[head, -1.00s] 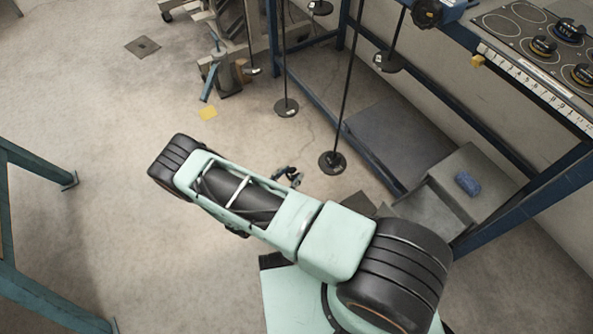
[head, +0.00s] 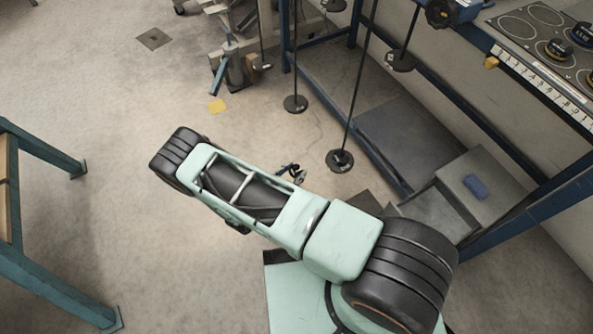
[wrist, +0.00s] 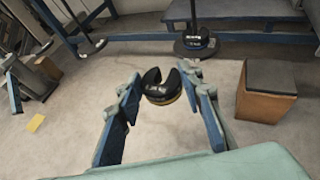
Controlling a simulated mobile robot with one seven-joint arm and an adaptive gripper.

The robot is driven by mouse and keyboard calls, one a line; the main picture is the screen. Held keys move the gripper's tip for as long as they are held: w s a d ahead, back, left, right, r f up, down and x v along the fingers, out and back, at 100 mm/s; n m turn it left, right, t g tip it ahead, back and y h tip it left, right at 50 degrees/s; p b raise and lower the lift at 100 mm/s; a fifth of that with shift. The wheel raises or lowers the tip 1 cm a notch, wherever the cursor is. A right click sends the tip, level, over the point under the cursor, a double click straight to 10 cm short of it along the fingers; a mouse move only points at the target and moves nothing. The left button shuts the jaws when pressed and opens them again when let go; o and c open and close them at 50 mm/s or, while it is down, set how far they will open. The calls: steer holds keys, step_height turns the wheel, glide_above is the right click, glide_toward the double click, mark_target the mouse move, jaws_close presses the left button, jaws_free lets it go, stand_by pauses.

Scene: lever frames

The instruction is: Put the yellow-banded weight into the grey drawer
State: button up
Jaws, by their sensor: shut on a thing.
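The yellow-banded weight (wrist: 160,90) is a black slotted disc with a yellow band low on its side. In the wrist view it sits between the blue fingertips of my gripper (wrist: 161,84), which is shut on it, above the floor. In the head view my gripper (head: 291,173) shows only in part beyond my arm, and I cannot make out the weight there. The grey drawer (head: 432,216) juts from a grey cabinet (head: 490,170) at the lower right of the head view and appears pulled out. Much of its inside is hard to see.
A blue object (head: 475,187) lies on the cabinet top. Black rods with disc weights (head: 340,160) hang beside the blue bench frame. Knobbed weights (head: 557,50) stand on the bench above. A brown box (wrist: 266,105) stands right in the wrist view.

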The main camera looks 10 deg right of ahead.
steer(key=a, duration=0.1)
steer(key=s+a+b, duration=0.1)
steer(key=a, duration=0.2)
steer(key=shift+s+a, duration=0.1)
steer(key=shift+s, duration=0.2)
stand_by(0.3)
stand_by(0.5)
